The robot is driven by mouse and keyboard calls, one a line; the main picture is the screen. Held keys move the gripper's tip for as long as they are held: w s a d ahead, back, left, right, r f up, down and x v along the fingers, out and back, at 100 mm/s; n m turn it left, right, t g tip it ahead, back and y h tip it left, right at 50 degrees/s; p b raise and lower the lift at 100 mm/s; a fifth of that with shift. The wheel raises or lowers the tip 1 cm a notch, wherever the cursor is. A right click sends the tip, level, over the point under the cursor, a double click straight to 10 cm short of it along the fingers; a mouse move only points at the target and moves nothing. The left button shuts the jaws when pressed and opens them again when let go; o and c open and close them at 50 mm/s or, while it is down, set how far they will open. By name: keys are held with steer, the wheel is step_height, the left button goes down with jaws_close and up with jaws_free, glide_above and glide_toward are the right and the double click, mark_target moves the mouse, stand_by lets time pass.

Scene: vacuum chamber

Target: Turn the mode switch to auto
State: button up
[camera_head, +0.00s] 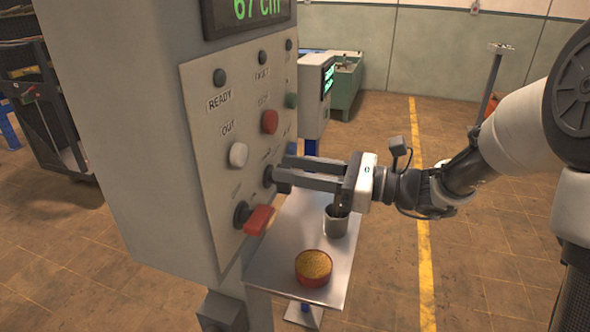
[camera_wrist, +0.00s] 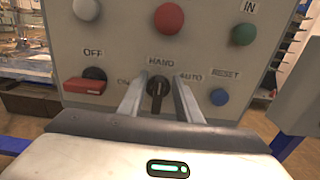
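The mode switch (camera_wrist: 157,92) is a black knob on the grey panel. HAND is printed above it and AUTO to its right. Its grip bar looks upright, in line with HAND. In the head view, the switch (camera_head: 268,176) is partly hidden by my fingers. My gripper (camera_wrist: 159,80) is open, with one finger on each side of the knob. A small gap seems to show on each side; I cannot tell if either finger touches. My gripper also shows in the head view (camera_head: 279,175), reaching left to the panel with its fingers near level.
A red rotary handle (camera_head: 259,219), set beside OFF, juts out left of the switch in the wrist view (camera_wrist: 85,85). A blue button (camera_wrist: 219,97) is to the right.

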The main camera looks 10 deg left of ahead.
jaws_close()
steer(key=shift+r+p, duration=0.1)
steer(key=shift+p, duration=0.2)
steer(key=p, duration=0.1)
steer(key=m+p, duration=0.1)
steer(key=p, duration=0.1)
steer(key=shift+w+r+m, duration=0.2)
steer(key=shift+r+m, duration=0.05)
steer(key=shift+m, duration=0.05)
steer(key=m+p, duration=0.1)
steer(key=p, duration=0.1)
steer(key=m+p, duration=0.1)
steer(key=p, duration=0.2)
steer(key=shift+w+d, duration=0.1)
steer(key=shift+w, duration=0.2)
steer(key=m+p, duration=0.1)
steer(key=p, duration=0.1)
steer(key=m+p, duration=0.2)
steer(key=p, duration=0.1)
steer(key=m+p, duration=0.1)
steer(key=p, duration=0.1)
steer(key=shift+w+f+m, duration=0.35)
steer(key=shift+w+m, duration=0.05)
steer(key=m+p, duration=0.2)
steer(key=p, duration=0.1)
steer(key=f+m+p, duration=0.1)
steer(key=shift+w+f+m, duration=0.1)
steer(key=shift+w+m, duration=0.15)
steer(key=shift+m, duration=0.05)
steer(key=shift+f, duration=0.15)
